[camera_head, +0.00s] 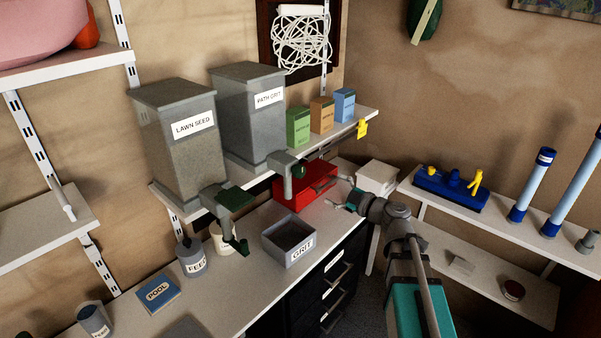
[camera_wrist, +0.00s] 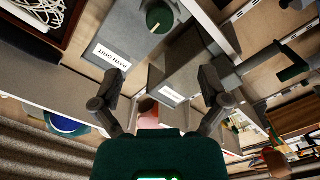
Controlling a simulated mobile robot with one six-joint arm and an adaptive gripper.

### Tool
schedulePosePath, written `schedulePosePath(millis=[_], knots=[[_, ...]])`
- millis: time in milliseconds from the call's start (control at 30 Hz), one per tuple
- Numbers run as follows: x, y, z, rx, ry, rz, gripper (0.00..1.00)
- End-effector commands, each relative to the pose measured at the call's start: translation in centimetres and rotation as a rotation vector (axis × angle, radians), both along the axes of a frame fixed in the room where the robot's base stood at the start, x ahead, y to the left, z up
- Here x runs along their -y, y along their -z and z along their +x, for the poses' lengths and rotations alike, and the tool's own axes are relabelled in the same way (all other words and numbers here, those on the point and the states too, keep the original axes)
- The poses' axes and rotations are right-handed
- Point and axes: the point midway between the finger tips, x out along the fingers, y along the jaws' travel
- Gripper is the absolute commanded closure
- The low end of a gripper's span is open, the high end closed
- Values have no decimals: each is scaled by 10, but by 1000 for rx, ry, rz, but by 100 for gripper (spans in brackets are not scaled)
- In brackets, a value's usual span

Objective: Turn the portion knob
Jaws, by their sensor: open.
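The grey PATH GRIT dispenser (camera_head: 249,115) stands on the wall shelf, with a pipe-like outlet below its front. A dark green round knob (camera_head: 299,170) sits at the end of that outlet. In the wrist view the knob (camera_wrist: 160,17) shows as a green disc at the top, beside the PATH GRIT label. I cannot read any "portion" marking. My gripper (camera_head: 346,193) is right of the knob, apart from it, near the red box. Its two fingers are spread and empty in the wrist view (camera_wrist: 163,82).
The LAWN SEED dispenser (camera_head: 179,145) stands to the left, with green parts on its outlet. A grey GRIT bin (camera_head: 290,241) is on the bench below. A red box (camera_head: 307,187) lies behind the outlet. Small cartons (camera_head: 321,115) stand on the shelf's right end.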

Motion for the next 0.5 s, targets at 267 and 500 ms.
schedulePosePath(millis=[267,500], knots=[[-21,0,18,0,-1,0,5],[-50,0,41,0,-1,-1,5]])
